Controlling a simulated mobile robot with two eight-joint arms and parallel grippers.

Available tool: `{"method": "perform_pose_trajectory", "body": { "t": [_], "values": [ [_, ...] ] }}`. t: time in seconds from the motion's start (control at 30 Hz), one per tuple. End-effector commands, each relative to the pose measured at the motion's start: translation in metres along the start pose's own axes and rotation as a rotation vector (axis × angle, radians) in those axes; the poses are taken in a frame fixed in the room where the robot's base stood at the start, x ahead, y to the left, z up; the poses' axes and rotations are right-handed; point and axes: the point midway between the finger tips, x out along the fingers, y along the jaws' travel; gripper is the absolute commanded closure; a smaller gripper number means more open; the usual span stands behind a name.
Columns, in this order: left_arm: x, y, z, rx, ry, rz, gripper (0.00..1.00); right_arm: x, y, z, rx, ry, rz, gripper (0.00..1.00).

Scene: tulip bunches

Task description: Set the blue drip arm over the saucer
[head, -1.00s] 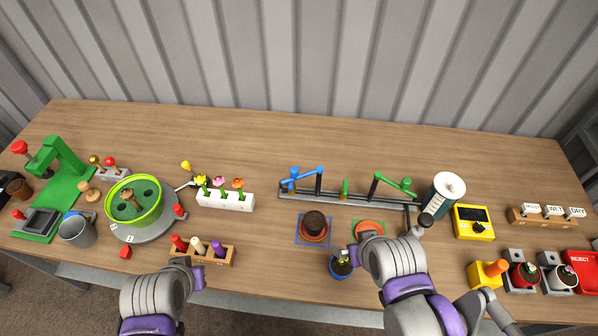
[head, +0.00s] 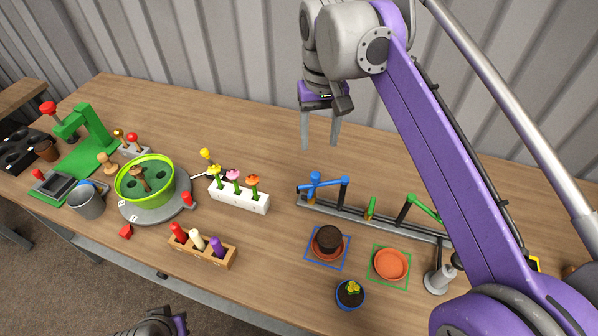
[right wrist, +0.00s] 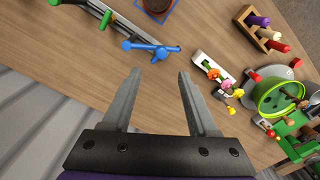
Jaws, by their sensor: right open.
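The blue drip arm (head: 325,183) sits on the left end of a grey rail, with its bar running sideways behind the saucers. It also shows in the right wrist view (right wrist: 150,48). A terracotta saucer (head: 328,257) in a blue square outline carries a dark pot (head: 328,238). A second, empty terracotta saucer (head: 390,264) lies in a green outline. My right gripper (head: 320,143) is open and empty, raised behind the blue arm and apart from it; its fingers also show in the right wrist view (right wrist: 160,77). My left gripper (head: 165,325) is mostly cut off at the bottom edge.
A green drip arm (head: 422,207) stands farther right on the rail (head: 390,226), partly behind my right arm. A blue-rimmed pot (head: 350,294) is in front of the saucers. A white flower block (head: 240,199) stands left of the rail. The table behind the rail is clear.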

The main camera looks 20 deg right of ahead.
Motion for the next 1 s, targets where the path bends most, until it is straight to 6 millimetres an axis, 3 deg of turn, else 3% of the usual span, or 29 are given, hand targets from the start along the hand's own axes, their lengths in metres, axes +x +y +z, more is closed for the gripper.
{"method": "perform_pose_trajectory", "body": {
  "t": [0.17, 0.5, 0.7, 1.0],
  "values": [
    [0.003, 0.000, 0.002, 0.000, -0.001, 0.000, 1.00, 0.008, 0.000, -0.002, 0.003, -0.012, 0.001, 0.41],
    [0.011, 0.000, 0.007, 0.000, -0.004, 0.000, 1.00, 0.071, 0.000, -0.001, 0.003, -0.010, 0.001, 0.41],
    [0.015, 0.000, 0.009, 0.000, -0.005, 0.000, 1.00, 0.097, 0.000, -0.001, 0.002, -0.010, 0.001, 0.41],
    [0.015, 0.000, 0.009, 0.000, -0.006, 0.000, 1.00, 0.106, 0.000, -0.001, 0.002, -0.009, 0.001, 0.41]
  ]
}}
